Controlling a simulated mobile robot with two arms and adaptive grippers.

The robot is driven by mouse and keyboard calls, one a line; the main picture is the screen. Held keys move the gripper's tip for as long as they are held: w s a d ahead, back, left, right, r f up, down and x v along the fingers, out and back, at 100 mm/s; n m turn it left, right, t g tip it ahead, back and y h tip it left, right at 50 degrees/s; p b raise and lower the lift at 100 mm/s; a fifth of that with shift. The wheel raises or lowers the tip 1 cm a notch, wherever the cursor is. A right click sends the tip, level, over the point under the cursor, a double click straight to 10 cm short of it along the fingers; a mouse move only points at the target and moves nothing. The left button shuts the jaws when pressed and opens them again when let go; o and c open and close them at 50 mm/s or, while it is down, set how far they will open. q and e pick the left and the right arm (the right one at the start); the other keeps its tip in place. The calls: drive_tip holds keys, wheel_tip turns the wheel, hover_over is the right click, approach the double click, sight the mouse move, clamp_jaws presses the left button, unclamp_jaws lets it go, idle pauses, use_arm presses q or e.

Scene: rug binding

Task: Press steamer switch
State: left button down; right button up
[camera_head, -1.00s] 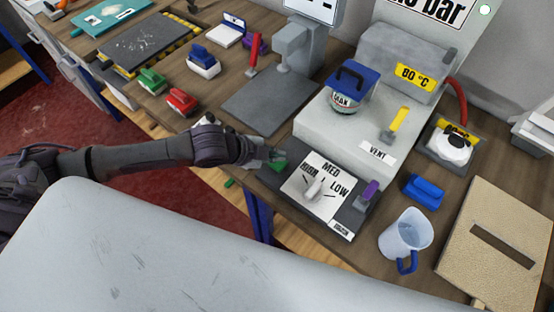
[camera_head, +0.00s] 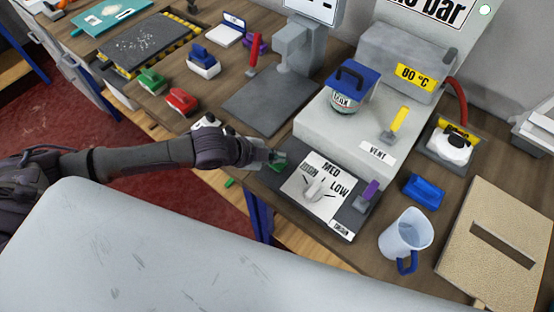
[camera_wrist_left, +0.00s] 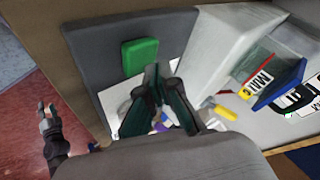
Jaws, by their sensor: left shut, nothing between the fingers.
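The green steamer switch (camera_wrist_left: 140,57) sits on the dark front plate of the steamer (camera_wrist_left: 88,50). In the head view the switch (camera_head: 279,166) is partly hidden by my left gripper (camera_head: 277,156). That gripper is shut and empty, with its fingertips at the plate's left end, close by the switch. Part of what looks like my right gripper (camera_wrist_left: 46,116) shows small at the lower left of that view.
A white dial panel (camera_head: 325,180) with a grey knob lies right of the switch. The blue-lidded wax pot (camera_head: 345,98) and yellow vent lever (camera_head: 400,118) are on the steamer. A grey press stand (camera_head: 258,104) stands behind the gripper. A clear jug (camera_head: 402,232) is at right.

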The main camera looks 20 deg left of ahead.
sight(276, 164)
use_arm(q)
drive_tip(key=shift+f, duration=0.15)
drive_tip(key=shift+f, duration=0.55)
idle(0.6)
drive_tip(key=shift+r, duration=0.1)
drive_tip(key=shift+r+p, duration=0.9)
drive_tip(key=shift+r, duration=0.05)
wheel_tip(276, 164, up, 6)
drive_tip(key=p, duration=0.6)
